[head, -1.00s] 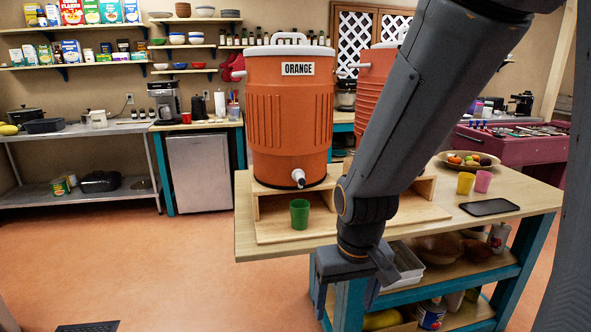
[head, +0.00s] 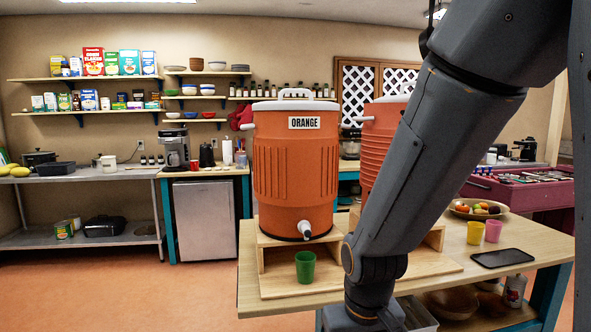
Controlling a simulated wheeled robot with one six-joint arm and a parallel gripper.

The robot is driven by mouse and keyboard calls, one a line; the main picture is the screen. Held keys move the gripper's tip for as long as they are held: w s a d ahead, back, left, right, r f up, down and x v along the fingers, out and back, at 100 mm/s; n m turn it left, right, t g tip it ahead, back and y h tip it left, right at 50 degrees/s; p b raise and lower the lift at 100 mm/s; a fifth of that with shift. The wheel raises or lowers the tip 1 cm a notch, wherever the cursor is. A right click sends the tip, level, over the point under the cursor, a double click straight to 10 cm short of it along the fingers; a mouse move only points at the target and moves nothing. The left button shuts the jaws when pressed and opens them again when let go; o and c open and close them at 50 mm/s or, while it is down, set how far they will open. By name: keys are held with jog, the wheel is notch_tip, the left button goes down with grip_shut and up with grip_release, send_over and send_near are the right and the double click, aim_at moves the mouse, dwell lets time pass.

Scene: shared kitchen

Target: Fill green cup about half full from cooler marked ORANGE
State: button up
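The orange cooler (head: 294,165) marked ORANGE stands on a wooden stand (head: 262,262) on the table. Its white spigot (head: 304,229) points forward over the stand's lower front board. The green cup (head: 305,267) stands upright on that board, below the spigot. From this view I cannot tell whether it holds any liquid. My arm comes down from the upper right, to the right of the cup. My gripper is below the bottom edge of the picture, so its fingers are not seen.
A second orange cooler (head: 381,145) stands behind my arm, partly hidden. A yellow cup (head: 475,232), a pink cup (head: 493,231), a black tablet-like slab (head: 502,258) and a fruit bowl (head: 478,209) are on the table's right. Bare tabletop (head: 249,285) shows at the left.

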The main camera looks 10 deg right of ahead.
grip_shut()
dwell(1.4)
